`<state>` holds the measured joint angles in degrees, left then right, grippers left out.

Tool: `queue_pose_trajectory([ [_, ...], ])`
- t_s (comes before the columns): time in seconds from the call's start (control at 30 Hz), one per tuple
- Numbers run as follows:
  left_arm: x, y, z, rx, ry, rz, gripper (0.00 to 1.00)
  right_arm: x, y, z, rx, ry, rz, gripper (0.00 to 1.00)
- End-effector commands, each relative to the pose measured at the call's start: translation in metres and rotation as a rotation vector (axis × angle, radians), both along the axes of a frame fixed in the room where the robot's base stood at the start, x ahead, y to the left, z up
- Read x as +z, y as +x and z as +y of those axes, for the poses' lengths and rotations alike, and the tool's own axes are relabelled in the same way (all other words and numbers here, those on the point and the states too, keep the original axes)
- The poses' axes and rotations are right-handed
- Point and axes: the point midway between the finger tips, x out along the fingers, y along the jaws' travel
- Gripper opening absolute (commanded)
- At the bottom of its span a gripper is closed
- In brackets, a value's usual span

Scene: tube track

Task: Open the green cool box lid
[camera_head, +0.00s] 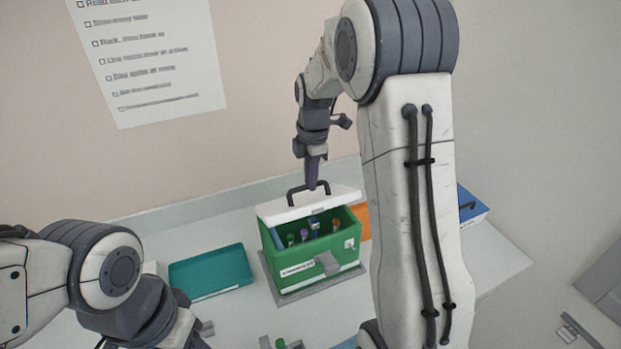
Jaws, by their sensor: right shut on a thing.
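The green cool box (318,268) stands on a grey base plate on the table. Its white lid (345,196) with a black handle (295,190) is raised, and several capped tubes (315,227) show inside the box. A grey latch (327,264) is on its front. My right gripper (312,187) points down from above and is shut on the lid handle. The handle is partly hidden behind its fingers.
A teal tray (212,272) lies left of the box. An orange box (362,217) and a blue box (472,208) are at the right, partly hidden by my right arm. A green-capped tube (280,343) shows at the bottom edge. The wall rises close behind the table.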

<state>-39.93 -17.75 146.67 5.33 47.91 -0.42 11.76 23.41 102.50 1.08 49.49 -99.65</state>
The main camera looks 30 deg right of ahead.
Motion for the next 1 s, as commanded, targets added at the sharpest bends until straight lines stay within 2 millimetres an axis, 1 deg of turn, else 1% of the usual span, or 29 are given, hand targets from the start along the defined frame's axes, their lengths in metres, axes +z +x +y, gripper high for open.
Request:
queue_pose_trajectory([
  [0.13,-0.0002,-0.0001,0.0000,0.000,0.000,0.000,0.50,0.0001,0.0027,0.0005,0.004,-0.005,-0.006,0.00],
  [0.57,-0.0003,-0.0001,0.0000,0.000,0.000,0.000,0.50,-0.0008,0.0029,0.0034,0.007,-0.003,-0.004,0.00],
  [0.6,-0.0003,0.0000,0.0000,0.000,0.000,0.000,0.50,-0.0009,0.0027,0.0034,0.007,-0.002,-0.004,0.21],
  [0.67,-0.0003,0.0000,0.0000,0.000,0.000,0.000,0.50,-0.0009,0.0025,0.0033,0.006,-0.002,-0.003,0.44],
  [0.7,-0.0003,0.0000,0.0000,0.000,0.000,0.000,0.50,-0.0008,0.0024,0.0030,0.006,-0.002,-0.003,0.47],
  [1.0,-0.0001,0.0000,0.0000,0.000,0.000,0.000,0.50,-0.0002,0.0014,0.0009,0.003,-0.002,-0.002,0.47],
])
